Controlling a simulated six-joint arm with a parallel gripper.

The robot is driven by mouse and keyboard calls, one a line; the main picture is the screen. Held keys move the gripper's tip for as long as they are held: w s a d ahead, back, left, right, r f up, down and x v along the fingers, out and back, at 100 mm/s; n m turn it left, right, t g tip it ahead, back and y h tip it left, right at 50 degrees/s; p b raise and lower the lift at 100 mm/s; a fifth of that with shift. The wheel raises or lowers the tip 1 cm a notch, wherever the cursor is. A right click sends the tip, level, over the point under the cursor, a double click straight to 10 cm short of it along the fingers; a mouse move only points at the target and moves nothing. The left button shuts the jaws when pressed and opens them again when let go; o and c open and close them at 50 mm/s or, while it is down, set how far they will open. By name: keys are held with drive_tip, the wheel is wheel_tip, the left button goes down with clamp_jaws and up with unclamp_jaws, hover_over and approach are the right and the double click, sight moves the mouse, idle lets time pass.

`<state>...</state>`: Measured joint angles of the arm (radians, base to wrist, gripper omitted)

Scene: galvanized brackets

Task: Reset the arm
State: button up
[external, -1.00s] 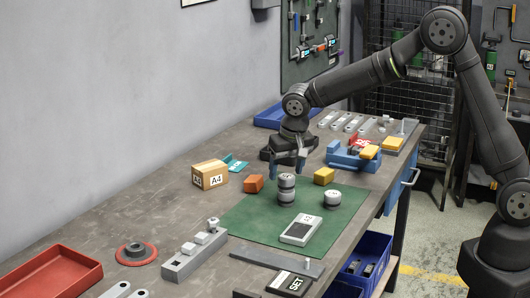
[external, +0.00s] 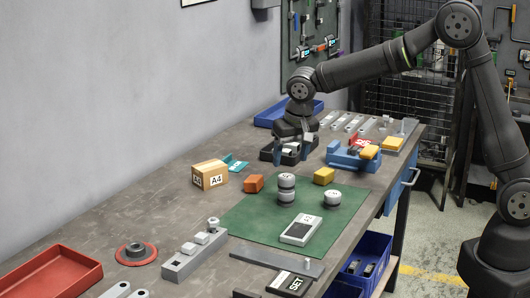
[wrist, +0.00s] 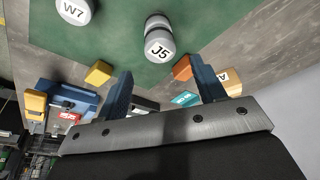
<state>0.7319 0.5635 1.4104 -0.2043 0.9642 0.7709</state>
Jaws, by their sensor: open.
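My gripper (external: 292,154) hangs over the bench, its fingers pointing down, open and empty. It is above and behind the green mat (external: 252,219), close to a dark tray at the back. In the wrist view my two blue fingers (wrist: 163,92) stand wide apart with nothing held between them. A stack of grey cylinders (external: 287,190) stands on the mat, its top marked J5 in the wrist view (wrist: 159,46). A single cylinder (external: 332,199), marked W7 in the wrist view (wrist: 72,10), stands to its right.
An orange block (external: 253,183), a yellow block (external: 324,176) and an A4 box (external: 210,175) sit near the mat. A blue vise-like fixture (external: 347,158) is right of my gripper. A red tray (external: 50,274) lies front left. The bench's left middle is clear.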

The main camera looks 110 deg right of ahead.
sight(286, 176)
drive_tip(key=x, duration=0.8)
wheel_tip(286, 176, up, 4)
drive_tip(key=shift+r, duration=0.1)
drive_tip(key=s+d+r, duration=0.4)
drive_tip(key=s+r, duration=0.3)
drive_tip(key=s, duration=0.5)
drive_tip(key=s+d+f, duration=0.2)
drive_tip(key=d, duration=0.5)
drive_tip(key=s+d+f, duration=0.2)
drive_tip(key=d+f, duration=0.1)
drive_tip(key=d, duration=0.5)
drive_tip(key=w+f, duration=0.2)
drive_tip(key=w, duration=0.1)
drive_tip(key=w+f, duration=0.2)
drive_tip(key=w, duration=0.2)
drive_tip(key=w+f, duration=0.2)
drive_tip(key=w, duration=0.2)
drive_tip(key=shift+w+a+f, duration=0.25)
drive_tip(key=shift+a, duration=0.15)
drive_tip(key=shift+w+f, duration=0.1)
drive_tip(key=shift+f, duration=0.8)
